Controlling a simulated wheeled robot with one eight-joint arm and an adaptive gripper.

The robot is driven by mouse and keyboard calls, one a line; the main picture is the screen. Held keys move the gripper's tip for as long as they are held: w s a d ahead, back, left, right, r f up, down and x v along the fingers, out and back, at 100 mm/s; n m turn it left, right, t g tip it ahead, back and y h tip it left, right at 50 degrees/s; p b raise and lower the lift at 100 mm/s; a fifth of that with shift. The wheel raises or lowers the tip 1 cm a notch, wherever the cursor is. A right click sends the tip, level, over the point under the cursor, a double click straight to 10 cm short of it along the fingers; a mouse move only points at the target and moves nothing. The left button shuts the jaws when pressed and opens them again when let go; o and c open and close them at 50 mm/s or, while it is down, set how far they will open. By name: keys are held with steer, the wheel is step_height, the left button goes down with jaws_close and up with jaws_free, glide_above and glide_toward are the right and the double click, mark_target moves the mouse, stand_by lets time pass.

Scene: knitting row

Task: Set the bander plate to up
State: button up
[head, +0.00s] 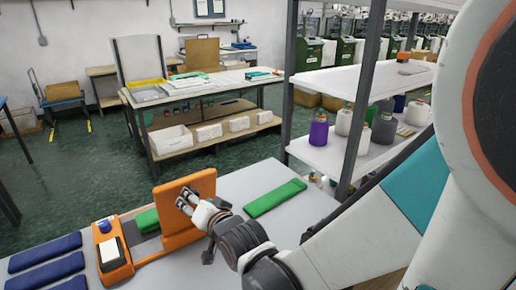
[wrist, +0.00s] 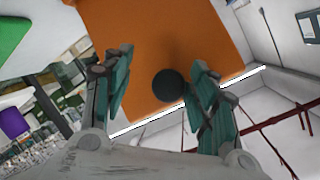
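The orange bander plate (head: 172,232) stands raised, close to upright, beside the orange bander base (head: 115,272) on the grey table. A green folded piece (head: 147,220) lies partly hidden behind the plate. My gripper (head: 188,203) is at the plate's right-hand face. In the wrist view the plate (wrist: 165,40) fills the upper middle. A dark round knob (wrist: 171,88) shows between my two fingers (wrist: 160,80), nearer the right one. The fingers are apart, with a clear gap to the left of the knob. I cannot tell whether the right finger touches it.
Dark blue folded pieces (head: 45,262) lie at the table's left. A green folded piece (head: 274,197) lies right of my gripper. A shelf rack (head: 330,165) with yarn cones stands behind on the right. A worktable (head: 205,92) stands farther back, with open floor before it.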

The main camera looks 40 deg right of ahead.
steer(key=shift+s+r, duration=0.2)
steer(key=shift+s, duration=0.05)
steer(key=v, duration=1.1)
steer(key=shift+s, duration=0.2)
stand_by(0.6)
stand_by(0.7)
steer(key=s+f+n+g, duration=0.2)
steer(key=s+n+g, duration=0.3)
steer(key=n+g, duration=0.2)
steer(key=shift+s+n, duration=0.3)
steer(key=shift+n, duration=0.7)
steer(key=shift+f, duration=0.15)
stand_by(0.8)
